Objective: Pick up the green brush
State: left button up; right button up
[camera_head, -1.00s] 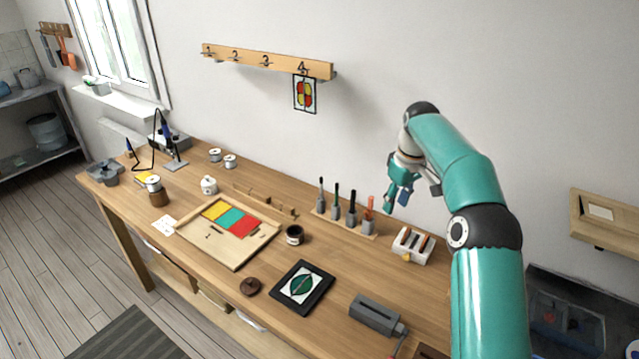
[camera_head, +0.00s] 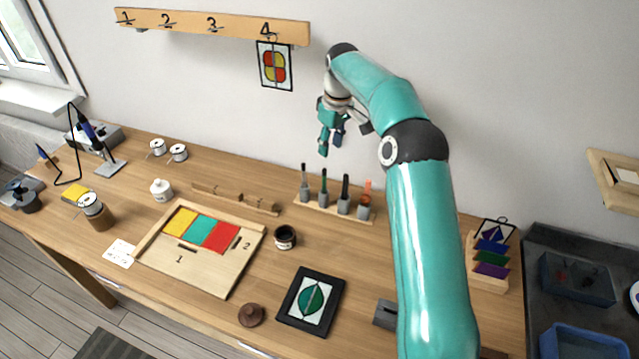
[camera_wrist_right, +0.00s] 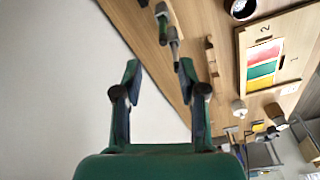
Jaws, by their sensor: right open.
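The green brush (camera_head: 324,182) stands upright in a grey holder on a wooden rack (camera_head: 318,207) near the back of the bench, second from the left in its row. In the right wrist view the green brush (camera_wrist_right: 163,26) shows beyond the fingertips. My right gripper (camera_head: 329,143) is above the rack, fingers pointing down, open and empty. In the right wrist view its two fingers (camera_wrist_right: 159,70) are spread apart with nothing between them. The gripper is apart from the brush. My left gripper is out of view.
Grey, black and orange-handled tools (camera_head: 365,193) stand beside the brush in the rack. A dark jar (camera_head: 285,237) and a wooden tray with coloured panels (camera_head: 215,280) lie to the left. A black-framed leaf panel (camera_head: 312,300) lies in front. The wall is close behind.

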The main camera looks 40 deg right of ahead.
aim_at(325, 169)
jog(key=f, duration=0.2)
jog(key=w+f, duration=0.1)
jog(key=f, duration=0.5)
jog(key=shift+w+a+f, duration=0.1)
jog(key=shift+w+a, duration=0.05)
jog(key=shift+a, duration=0.05)
jog(key=shift+w+a+f, duration=0.1)
jog(key=shift+w+f, duration=0.05)
jog(key=shift+f, duration=1.35)
jog(key=shift+w+f, duration=0.15)
jog(key=shift+f, duration=1.3)
grip_shut()
